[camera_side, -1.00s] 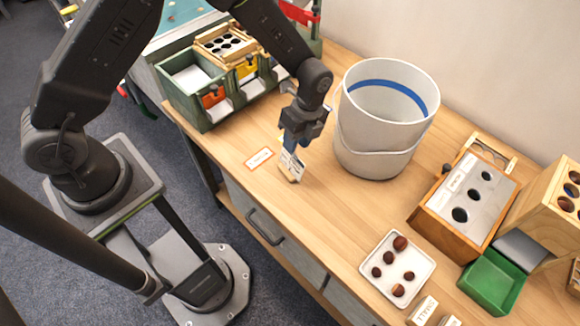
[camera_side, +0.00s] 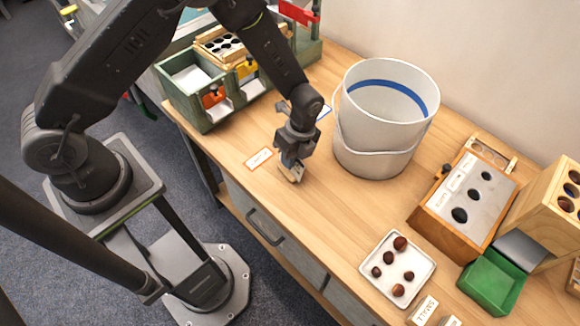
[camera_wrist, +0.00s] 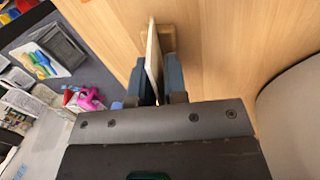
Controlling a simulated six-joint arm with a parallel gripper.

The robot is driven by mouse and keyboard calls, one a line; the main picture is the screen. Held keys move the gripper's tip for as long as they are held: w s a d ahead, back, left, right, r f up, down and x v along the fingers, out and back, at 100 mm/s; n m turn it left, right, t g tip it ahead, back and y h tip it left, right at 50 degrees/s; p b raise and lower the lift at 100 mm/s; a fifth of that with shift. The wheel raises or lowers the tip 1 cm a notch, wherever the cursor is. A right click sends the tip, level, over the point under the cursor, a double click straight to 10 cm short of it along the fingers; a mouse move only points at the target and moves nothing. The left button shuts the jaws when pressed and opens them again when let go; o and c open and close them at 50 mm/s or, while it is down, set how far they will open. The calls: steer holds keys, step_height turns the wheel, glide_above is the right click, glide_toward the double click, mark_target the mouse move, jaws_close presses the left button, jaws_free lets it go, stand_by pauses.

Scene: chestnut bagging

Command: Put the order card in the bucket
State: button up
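The order card (camera_wrist: 153,60) is a thin pale card standing upright in a small wooden block (camera_side: 292,174) on the table. In the wrist view it stands between the two blue fingers of my gripper (camera_wrist: 160,85). My gripper (camera_side: 290,160) points down over it and hides most of it in the side view. The fingers are apart, one on each side of the card, and I see no clear grip on it. The white bucket (camera_side: 373,140) with a blue band inside stands upright to the right, its handle hanging down in front.
A flat orange-edged card (camera_side: 258,158) lies left of my gripper, and a blue-edged card (camera_side: 324,112) lies behind it. Green bins (camera_side: 205,118) stand at the back left. A white tray (camera_side: 372,264) of chestnuts and a wooden sorting box (camera_side: 437,228) are at the right.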

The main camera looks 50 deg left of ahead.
jaws_close()
steer(key=shift+r, duration=0.5)
steer(key=r, duration=0.2)
steer(key=a+r, duration=0.1)
steer(key=r, duration=0.1)
steer(key=shift+s+a, duration=0.1)
steer(key=shift+a, duration=0.05)
steer(key=a+r+n+t+h, duration=0.1)
steer(key=a+r+n, duration=0.2)
steer(key=a+n, duration=0.3)
steer(key=w+a+r+n+t+h, duration=0.1)
steer(key=a+r+n, duration=0.3)
steer(key=n, duration=0.9)
steer(key=a+h, duration=0.1)
steer(key=a, duration=0.2)
steer(key=shift+a+r+n+t, duration=0.15)
steer(key=shift+r+n+t, duration=0.1)
steer(key=shift+n+t, duration=0.15)
